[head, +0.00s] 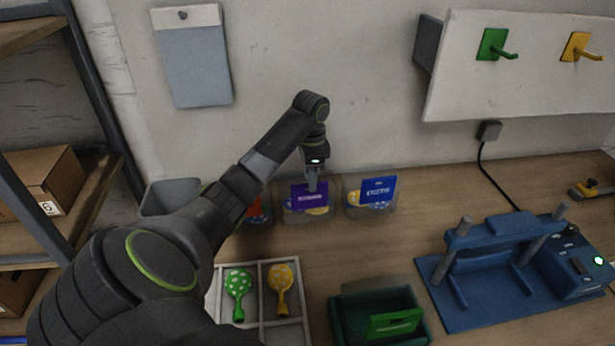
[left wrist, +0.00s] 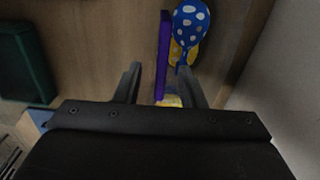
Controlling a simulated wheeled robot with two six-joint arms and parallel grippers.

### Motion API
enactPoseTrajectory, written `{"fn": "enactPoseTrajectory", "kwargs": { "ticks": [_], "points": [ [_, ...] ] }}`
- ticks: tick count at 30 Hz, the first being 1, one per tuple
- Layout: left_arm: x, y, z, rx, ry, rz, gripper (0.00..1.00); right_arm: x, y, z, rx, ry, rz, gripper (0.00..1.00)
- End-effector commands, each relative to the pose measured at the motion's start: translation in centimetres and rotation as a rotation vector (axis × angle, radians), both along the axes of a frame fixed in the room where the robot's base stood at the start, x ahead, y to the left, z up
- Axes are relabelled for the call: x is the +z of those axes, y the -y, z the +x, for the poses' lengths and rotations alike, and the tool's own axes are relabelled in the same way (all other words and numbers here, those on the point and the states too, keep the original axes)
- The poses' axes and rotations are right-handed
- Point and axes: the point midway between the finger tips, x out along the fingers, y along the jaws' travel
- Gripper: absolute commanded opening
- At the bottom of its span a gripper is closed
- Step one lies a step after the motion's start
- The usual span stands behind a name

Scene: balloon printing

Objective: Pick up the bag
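Small clear packs stand in a row against the wall; I cannot tell for certain whether they are bags or bins. The middle one has a purple card (head: 310,197) with pale print, with blue and yellow dotted shapes below it. My left gripper (head: 313,182) points down right above this card. In the left wrist view the purple card (left wrist: 164,50) shows edge-on between the two spread fingertips (left wrist: 160,72), with gaps on both sides. A blue dotted balloon (left wrist: 190,22) lies beyond the fingers. My right gripper is not in view.
A pack with a blue card (head: 378,191) stands to the right, a red one (head: 258,211) to the left, partly behind my arm. A white tray (head: 262,300) holds green and yellow dotted balloons. A green box (head: 345,318) and a blue machine (head: 470,311) stand on the table.

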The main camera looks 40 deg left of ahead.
Motion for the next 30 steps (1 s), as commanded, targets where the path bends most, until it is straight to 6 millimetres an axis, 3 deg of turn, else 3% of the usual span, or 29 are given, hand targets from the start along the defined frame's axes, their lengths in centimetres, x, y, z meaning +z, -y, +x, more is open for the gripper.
{"fn": "enactPoseTrajectory", "kwargs": {
  "ticks": [5, 14, 19, 25, 30],
  "points": [
    [-0.7, -0.1, 0.0, 0.000, 0.000, 0.000, 0.36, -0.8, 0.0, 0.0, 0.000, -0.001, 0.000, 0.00],
    [-3.6, -0.3, 0.1, 0.000, 0.000, 0.000, 0.36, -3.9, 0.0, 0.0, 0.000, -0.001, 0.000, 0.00],
    [-5.1, -0.3, 0.0, -0.001, -0.001, 0.001, 0.36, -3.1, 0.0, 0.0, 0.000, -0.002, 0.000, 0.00],
    [-5.2, -0.3, 0.1, -0.001, 0.000, 0.001, 0.36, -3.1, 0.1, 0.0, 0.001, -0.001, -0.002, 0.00],
    [-5.2, -0.3, 0.1, -0.001, 0.000, 0.001, 0.17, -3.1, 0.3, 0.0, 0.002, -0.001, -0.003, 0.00]
  ]
}}
